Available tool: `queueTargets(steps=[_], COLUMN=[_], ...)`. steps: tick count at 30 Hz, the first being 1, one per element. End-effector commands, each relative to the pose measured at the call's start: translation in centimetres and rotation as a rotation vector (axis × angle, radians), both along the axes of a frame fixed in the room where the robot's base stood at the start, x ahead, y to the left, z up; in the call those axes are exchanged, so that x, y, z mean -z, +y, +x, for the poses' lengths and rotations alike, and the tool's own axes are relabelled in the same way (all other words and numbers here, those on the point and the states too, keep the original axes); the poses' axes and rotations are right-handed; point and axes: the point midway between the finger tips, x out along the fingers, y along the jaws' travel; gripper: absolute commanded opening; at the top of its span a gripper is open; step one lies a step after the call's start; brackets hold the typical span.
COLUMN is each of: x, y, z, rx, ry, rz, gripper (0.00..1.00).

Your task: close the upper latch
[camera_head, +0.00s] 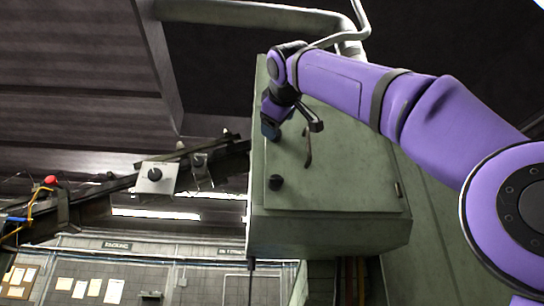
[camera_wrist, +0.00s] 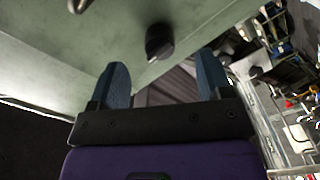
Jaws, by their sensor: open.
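The green cabinet (camera_head: 335,165) has a door with a black lower latch (camera_head: 276,182) near its lower left corner. In the head view my gripper (camera_head: 270,130) is at the upper left part of the door, and the upper latch there appears hidden behind it. In the wrist view a black latch knob (camera_wrist: 159,42), seemingly the upper latch, stands on the green door just beyond the gap between my blue fingertips. My gripper (camera_wrist: 163,65) is open and empty. The knob shows apart from both fingers; whether it is turned shut I cannot tell.
A lever handle (camera_head: 308,150) sticks out of the door right of my gripper; part of a handle shows in the wrist view (camera_wrist: 80,5). A thick pipe (camera_head: 250,15) runs above the cabinet.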

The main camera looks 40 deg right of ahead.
Motion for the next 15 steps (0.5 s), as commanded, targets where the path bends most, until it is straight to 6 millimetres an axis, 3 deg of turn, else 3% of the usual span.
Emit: queueTargets(steps=[5,15], x=[0.1,0.0], y=[-2.1,-1.9], z=[3.3,2.9], rx=[-0.001,-0.001], ry=[0.001,-0.229], rz=[0.000,0.338], gripper=[0.72,0.72])
